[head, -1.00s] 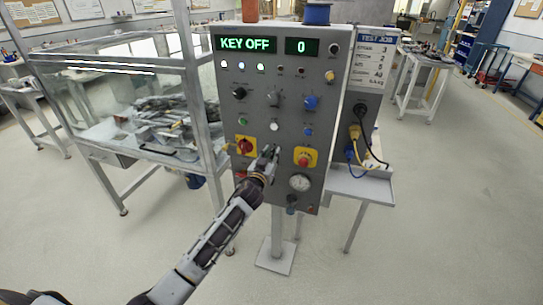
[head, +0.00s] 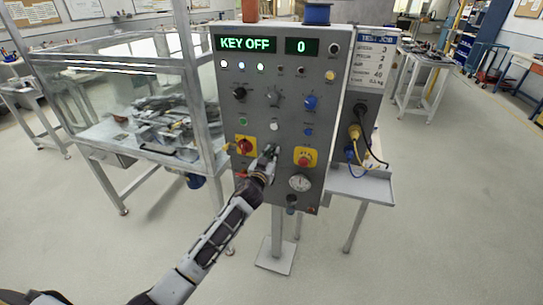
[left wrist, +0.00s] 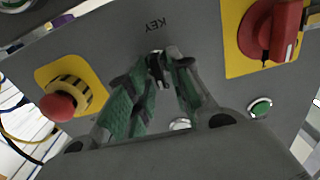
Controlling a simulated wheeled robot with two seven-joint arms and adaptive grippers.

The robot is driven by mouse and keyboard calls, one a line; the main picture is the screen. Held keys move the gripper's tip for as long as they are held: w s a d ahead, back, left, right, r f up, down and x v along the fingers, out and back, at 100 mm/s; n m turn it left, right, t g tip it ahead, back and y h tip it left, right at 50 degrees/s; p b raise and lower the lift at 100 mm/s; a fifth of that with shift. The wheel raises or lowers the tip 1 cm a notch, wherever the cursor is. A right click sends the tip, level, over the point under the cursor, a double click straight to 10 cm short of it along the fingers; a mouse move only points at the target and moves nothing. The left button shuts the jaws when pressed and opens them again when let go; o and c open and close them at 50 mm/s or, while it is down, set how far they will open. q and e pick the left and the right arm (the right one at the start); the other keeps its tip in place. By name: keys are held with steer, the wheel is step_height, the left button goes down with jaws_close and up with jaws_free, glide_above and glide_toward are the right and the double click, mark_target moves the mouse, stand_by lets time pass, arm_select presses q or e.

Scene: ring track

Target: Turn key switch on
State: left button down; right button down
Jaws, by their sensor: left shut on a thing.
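The grey control panel (head: 262,133) stands upright in the middle of the head view. Its green display (head: 246,44) reads KEY OFF. My left gripper (head: 271,151) is at the panel's lower middle, between the red rotary switch and the emergency stop. In the left wrist view the label KEY is upside down above the fingertips. There my left gripper (left wrist: 159,72) has its green-padded fingers closed on the key (left wrist: 154,66) of the key switch. The fingers hide most of the key and switch. My right gripper is not in view.
The red rotary switch (head: 243,146) on a yellow plate is left of my gripper; the emergency stop (head: 305,159) is right. A gauge (head: 299,183) sits below. A glass-walled machine (head: 130,90) stands left, a small shelf (head: 362,188) right.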

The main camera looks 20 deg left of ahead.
arm_select(q)
steer(key=shift+m, duration=0.4)
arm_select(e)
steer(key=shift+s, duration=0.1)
arm_select(q)
steer(key=m, duration=0.3)
steer(key=shift+d+p, duration=0.15)
steer(key=shift+p, duration=0.15)
steer(key=m, duration=0.4)
steer(key=m+p, duration=0.1)
steer(key=m, duration=0.2)
steer(key=shift+d+f+m, duration=0.2)
steer(key=shift+m, duration=0.2)
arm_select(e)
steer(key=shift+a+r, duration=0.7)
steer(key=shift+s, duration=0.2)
